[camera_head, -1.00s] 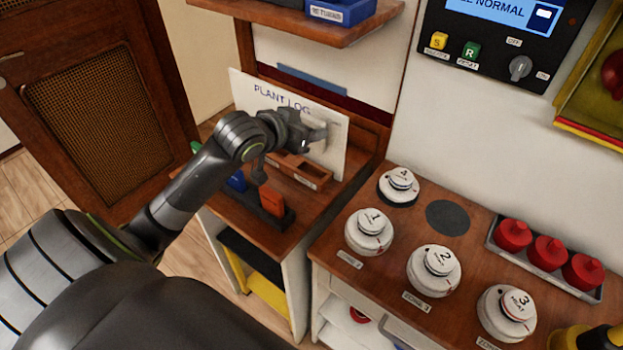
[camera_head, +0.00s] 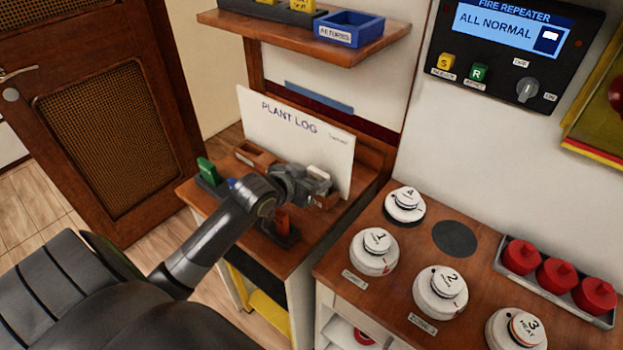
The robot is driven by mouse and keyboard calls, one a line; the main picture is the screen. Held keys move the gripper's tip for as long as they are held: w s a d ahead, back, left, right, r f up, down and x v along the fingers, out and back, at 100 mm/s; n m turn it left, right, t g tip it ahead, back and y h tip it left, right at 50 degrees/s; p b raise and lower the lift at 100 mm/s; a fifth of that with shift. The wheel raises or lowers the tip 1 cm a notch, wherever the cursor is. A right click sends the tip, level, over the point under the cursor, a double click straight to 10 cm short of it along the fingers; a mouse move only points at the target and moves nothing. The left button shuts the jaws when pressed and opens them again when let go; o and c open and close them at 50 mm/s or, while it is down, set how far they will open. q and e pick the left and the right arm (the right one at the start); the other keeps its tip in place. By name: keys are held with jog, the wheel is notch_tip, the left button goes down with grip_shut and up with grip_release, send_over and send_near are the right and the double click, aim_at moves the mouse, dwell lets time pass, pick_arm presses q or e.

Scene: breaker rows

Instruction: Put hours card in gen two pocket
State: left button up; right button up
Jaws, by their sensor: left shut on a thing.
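My left gripper (camera_head: 314,183) is low over the wooden desk, in front of the white PLANT LOG board (camera_head: 295,128). It is shut on a small pale card (camera_head: 319,173), taken to be the hours card, mostly hidden by the gripper; no writing on it is readable. The card is right above a small wooden pocket (camera_head: 327,202) at the board's foot; whether it is inside I cannot tell. Another wooden pocket (camera_head: 256,155) stands to the left. The pocket labels are not readable here. My right gripper is not in view.
A shelf (camera_head: 290,33) with a blue tray (camera_head: 348,29) hangs above. White numbered detectors (camera_head: 374,252) and red ones (camera_head: 556,276) fill the right bench.

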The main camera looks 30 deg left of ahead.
pick_arm(q)
jog(key=shift+f, duration=0.15)
jog(key=o, duration=1)
jog(key=shift+r, duration=0.2)
jog(key=v, duration=1.2)
jog(key=shift+p, duration=0.4)
